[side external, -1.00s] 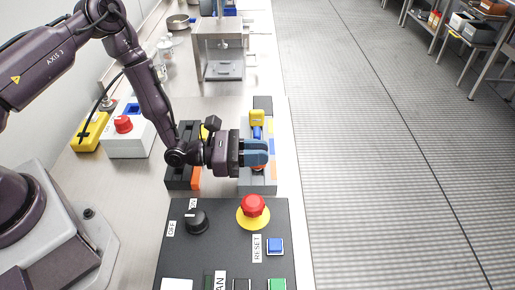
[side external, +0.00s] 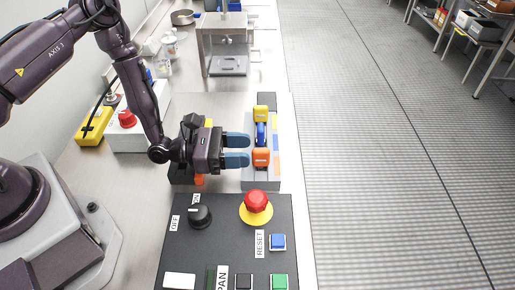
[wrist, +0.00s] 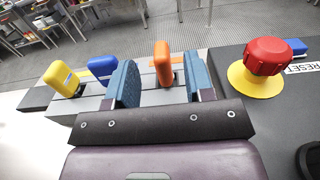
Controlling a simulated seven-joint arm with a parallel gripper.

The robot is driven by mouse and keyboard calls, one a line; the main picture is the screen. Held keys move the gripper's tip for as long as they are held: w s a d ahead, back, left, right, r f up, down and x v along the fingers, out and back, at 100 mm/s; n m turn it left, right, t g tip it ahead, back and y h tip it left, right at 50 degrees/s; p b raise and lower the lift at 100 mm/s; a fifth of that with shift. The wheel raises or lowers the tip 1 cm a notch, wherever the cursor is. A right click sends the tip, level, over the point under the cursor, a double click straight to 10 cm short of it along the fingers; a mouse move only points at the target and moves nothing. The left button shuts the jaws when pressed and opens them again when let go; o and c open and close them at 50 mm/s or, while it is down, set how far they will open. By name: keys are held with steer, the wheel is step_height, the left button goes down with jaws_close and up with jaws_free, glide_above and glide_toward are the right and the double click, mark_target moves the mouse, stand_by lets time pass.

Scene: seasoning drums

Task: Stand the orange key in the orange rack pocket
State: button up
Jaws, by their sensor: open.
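The orange key (side external: 261,157) stands upright in the grey rack (side external: 262,184), at its near end. It also shows upright in the wrist view (wrist: 163,62), between and beyond my two blue fingers. An orange strip (side external: 277,170) marks the rack beside it. My gripper (side external: 247,150) is open and empty, just left of the orange key, with its fingers pointing at the rack. The key's foot is mostly hidden in the rack, so its depth cannot be told.
A blue key (side external: 260,134) and a yellow key (side external: 261,113) stand in the same rack, behind the orange one. A dark block (side external: 180,176) lies under my gripper. The control panel (side external: 222,250) with its red button (side external: 256,201) is close in front.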

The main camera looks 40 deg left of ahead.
steer(key=v, duration=0.8)
steer(key=shift+s+a, duration=0.1)
steer(key=shift+s, duration=0.05)
steer(key=shift+r, duration=0.15)
steer(key=s+d+r+m+g, duration=0.2)
steer(key=s+r+m+g, duration=0.2)
steer(key=r+m+g, duration=0.4)
steer(key=s+d+r+m+g, duration=0.25)
steer(key=r+m+g, duration=0.35)
steer(key=r+m, duration=0.3)
steer(key=s+a+r+m+t+y, duration=0.6)
steer(key=s+a+r+m+y, duration=0.1)
steer(key=r+m+y, duration=0.3)
steer(key=a+r+y, duration=0.1)
steer(key=y, duration=0.1)
steer(key=shift+s+a+r+t+y, duration=0.2)
steer(key=shift+s+r+t+y, duration=0.05)
steer(key=shift+r+t+y, duration=0.15)
